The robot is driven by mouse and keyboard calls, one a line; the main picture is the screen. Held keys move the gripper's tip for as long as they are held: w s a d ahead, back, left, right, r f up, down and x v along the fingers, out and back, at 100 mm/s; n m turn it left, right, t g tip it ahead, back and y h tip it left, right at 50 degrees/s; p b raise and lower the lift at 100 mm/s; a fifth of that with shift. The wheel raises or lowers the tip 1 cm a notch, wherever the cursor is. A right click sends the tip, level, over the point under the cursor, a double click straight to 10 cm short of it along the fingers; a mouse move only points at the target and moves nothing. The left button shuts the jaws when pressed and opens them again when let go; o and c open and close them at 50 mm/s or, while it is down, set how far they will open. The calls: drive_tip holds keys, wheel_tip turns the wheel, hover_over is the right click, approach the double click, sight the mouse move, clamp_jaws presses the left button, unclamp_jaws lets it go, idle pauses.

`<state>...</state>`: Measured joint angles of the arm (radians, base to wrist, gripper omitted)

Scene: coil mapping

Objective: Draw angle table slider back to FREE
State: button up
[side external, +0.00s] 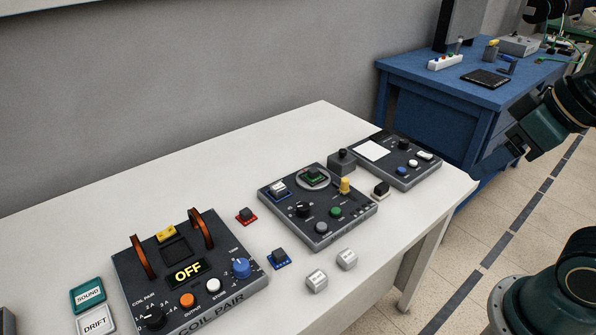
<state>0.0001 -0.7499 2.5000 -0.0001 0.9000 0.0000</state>
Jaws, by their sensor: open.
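The middle dark panel (268,203) on the white table carries a round turntable (330,182) with a green block (314,174) on it. A yellow upright knob (345,186) stands at its right; it may be the slider, but I cannot tell. No FREE mark is readable at this size. My gripper (483,168) is at the right edge of the view, past the table's right end and well apart from the panels. It looks empty; its fingers are dark and hard to make out.
The coil pair panel (213,295), with two copper coils and an OFF display, stands at front left. Another panel with a white square (373,150) is at back right. Small blocks, including a red-based one (246,216), lie between. A blue bench (440,100) stands behind.

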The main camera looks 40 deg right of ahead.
drive_tip(key=shift+w+r, duration=0.1)
drive_tip(key=c, duration=0.4)
drive_tip(key=m+g, duration=0.3)
drive_tip(key=g, duration=0.3)
hover_over(345, 179)
wheel_tip(345, 179, down, 13)
drive_tip(key=shift+c, duration=0.2)
drive_tip(key=shift+f, duration=0.25)
drive_tip(key=shift+f, duration=6.85)
